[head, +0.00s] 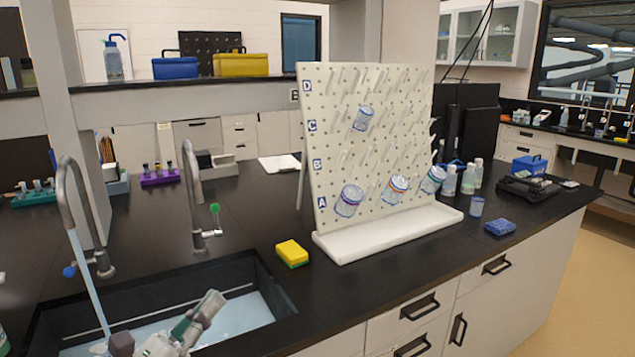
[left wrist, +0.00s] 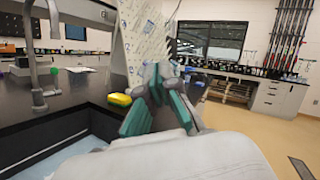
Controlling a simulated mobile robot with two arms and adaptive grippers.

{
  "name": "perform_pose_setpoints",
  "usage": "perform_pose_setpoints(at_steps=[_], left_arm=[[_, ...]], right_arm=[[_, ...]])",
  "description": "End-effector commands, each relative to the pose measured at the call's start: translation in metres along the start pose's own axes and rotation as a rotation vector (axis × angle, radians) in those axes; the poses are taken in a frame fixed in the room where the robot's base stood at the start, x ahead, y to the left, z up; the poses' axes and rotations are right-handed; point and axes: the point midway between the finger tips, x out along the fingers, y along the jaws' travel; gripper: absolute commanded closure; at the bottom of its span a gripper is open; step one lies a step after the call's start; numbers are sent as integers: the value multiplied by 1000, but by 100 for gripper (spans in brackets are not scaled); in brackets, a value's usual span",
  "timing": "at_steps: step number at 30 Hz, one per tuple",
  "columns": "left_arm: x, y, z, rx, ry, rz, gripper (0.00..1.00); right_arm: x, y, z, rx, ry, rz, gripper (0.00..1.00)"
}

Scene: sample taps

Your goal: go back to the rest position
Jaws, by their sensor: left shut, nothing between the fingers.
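My left gripper (head: 210,303) shows low in the head view, over the front right part of the sink (head: 281,310). Its fingers are shut and hold nothing. The fingers also show in the left wrist view (left wrist: 158,75), with grey tips and teal sides. The left tap (head: 66,195), with a blue knob (head: 69,271), pours a stream of water into the sink. The right tap (head: 190,190), with a green knob (head: 214,208), stands behind the sink, with no stream visible from it. My right gripper is not in view.
A white pegboard (head: 335,100) with several jars on its pegs stands in a white tray (head: 385,238) right of the sink. A yellow sponge (head: 291,252) lies between sink and tray. Small bottles and a blue item (head: 500,227) stand further right. The aisle floor (head: 590,265) is clear.

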Motion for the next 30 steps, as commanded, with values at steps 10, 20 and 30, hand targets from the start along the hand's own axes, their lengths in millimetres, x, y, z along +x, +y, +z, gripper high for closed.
perform_pose_setpoints(at_steps=[10, 20, 30], left_arm=[[-164, 100, -130, -1533, -515, 1072, 100], [-273, 50, -218, -1963, -802, 1677, 100], [-321, 26, -280, -2056, -939, 2000, 100]], right_arm=[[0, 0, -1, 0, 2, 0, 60], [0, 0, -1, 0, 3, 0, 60], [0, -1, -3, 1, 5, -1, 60]])
